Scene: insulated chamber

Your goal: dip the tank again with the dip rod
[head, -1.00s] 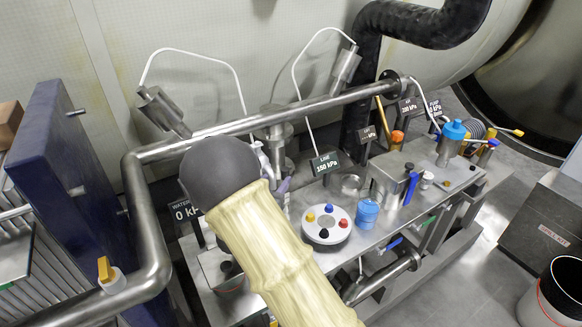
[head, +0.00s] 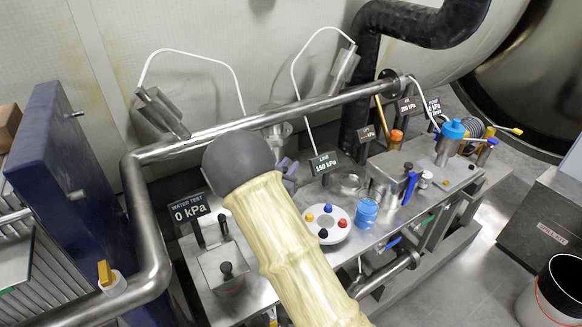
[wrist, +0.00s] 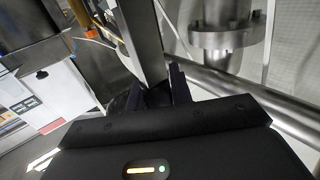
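A steel box (head: 213,264) with a black knob on top stands at the near left end of the bench, by the sign reading WATER TEST 0 kPa (head: 188,208). It may be the tank. I cannot pick out the dip rod with certainty. In the wrist view my gripper's dark fingers (wrist: 155,92) show only partly beyond the black housing. A steel bar (wrist: 143,38) runs up from between or behind them; I cannot tell whether they grip it.
A steel pipe (head: 325,103) crosses above the bench (head: 330,262). A dark blue panel (head: 65,190) stands at left.

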